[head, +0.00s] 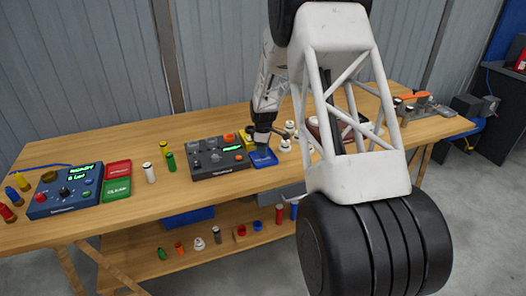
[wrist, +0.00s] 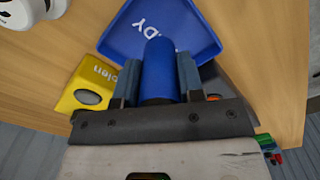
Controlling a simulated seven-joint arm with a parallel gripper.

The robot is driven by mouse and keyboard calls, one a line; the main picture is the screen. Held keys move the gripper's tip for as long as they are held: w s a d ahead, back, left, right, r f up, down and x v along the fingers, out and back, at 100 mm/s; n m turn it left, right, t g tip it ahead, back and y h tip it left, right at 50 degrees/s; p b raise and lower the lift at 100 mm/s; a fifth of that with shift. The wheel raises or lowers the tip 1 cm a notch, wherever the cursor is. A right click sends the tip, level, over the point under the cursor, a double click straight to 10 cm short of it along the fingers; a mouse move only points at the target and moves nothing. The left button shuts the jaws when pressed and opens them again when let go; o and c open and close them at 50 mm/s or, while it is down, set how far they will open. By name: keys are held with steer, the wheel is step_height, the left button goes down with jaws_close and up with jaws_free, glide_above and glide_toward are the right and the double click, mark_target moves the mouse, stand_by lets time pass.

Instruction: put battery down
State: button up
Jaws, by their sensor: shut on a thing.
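My gripper (wrist: 160,78) is shut on a blue cylindrical battery (wrist: 158,62), with one finger on each side of it. The battery is over the blue tray (wrist: 120,38), whose visible lettering ends in "DY". I cannot tell whether the battery touches the tray floor. In the head view, my gripper (head: 262,141) points down above the same blue tray (head: 266,160), and the battery cannot be made out there.
A yellow tray (wrist: 78,88) sits beside the blue one. A dark grey tester (head: 208,170) stands left of it, and white objects (head: 285,145) stand to its right. Green and white batteries (head: 150,174) stand further left, near the red tray (head: 118,169) and a blue tester (head: 62,198).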

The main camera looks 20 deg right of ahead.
steer(key=shift+f, duration=0.6)
steer(key=shift+f, duration=0.15)
steer(key=o, duration=1.1)
steer(key=shift+c, duration=0.2)
step_height(320, 180, up, 12)
steer(key=shift+r, duration=0.15)
